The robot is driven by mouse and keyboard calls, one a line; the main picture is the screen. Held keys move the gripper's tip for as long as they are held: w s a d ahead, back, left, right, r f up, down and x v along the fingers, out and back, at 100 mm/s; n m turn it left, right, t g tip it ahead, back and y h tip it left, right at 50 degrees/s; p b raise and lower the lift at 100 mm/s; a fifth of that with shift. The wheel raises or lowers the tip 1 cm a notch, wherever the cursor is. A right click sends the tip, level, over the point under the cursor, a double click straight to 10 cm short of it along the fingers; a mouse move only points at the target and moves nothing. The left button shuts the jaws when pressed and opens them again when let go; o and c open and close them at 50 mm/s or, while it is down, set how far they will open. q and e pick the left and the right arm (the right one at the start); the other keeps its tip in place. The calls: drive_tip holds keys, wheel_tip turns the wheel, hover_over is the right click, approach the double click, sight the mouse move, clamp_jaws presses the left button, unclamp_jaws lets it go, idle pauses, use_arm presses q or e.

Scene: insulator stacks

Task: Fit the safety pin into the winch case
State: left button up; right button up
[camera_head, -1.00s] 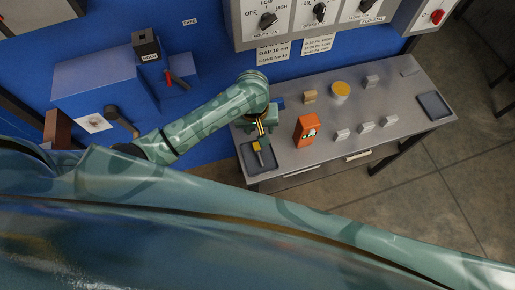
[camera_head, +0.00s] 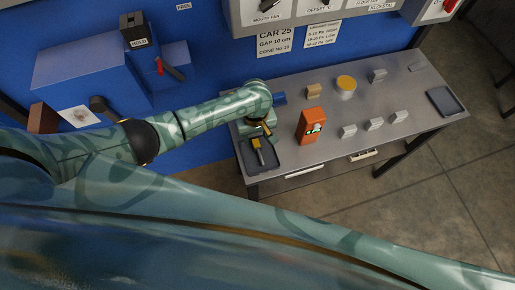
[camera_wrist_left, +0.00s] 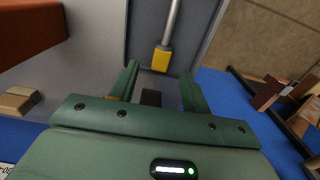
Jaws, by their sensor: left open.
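The safety pin, with a yellow head (camera_head: 256,145) and a grey rod, lies in a dark tray (camera_head: 274,165) at the table's left end. In the left wrist view the pin's yellow head (camera_wrist_left: 161,59) lies just beyond my fingertips, its rod pointing away. My left gripper (camera_head: 267,129) is above the tray's back edge; in the wrist view it (camera_wrist_left: 160,78) is open with nothing between its fingers. A blue housing (camera_head: 80,75) with a black block marked HOLD and a red lever, perhaps the winch case, stands at the left. My right gripper is not in view.
An orange box (camera_head: 310,126) stands right of the tray. Several small grey blocks, a tan block (camera_head: 313,91) and a yellow-topped round piece (camera_head: 346,85) stand on the table (camera_head: 340,165). A second dark tray (camera_head: 445,101) is at the right end. A control panel hangs behind.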

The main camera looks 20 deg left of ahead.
sight(256, 141)
use_arm(q)
wheel_tip(256, 141, down, 4)
drive_tip(key=shift+w+a+r+b, duration=0.1)
drive_tip(key=shift+b, duration=0.65)
drive_tip(key=shift+r, duration=0.1)
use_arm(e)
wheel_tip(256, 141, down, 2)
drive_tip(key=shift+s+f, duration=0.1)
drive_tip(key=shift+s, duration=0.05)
use_arm(q)
clamp_jaws()
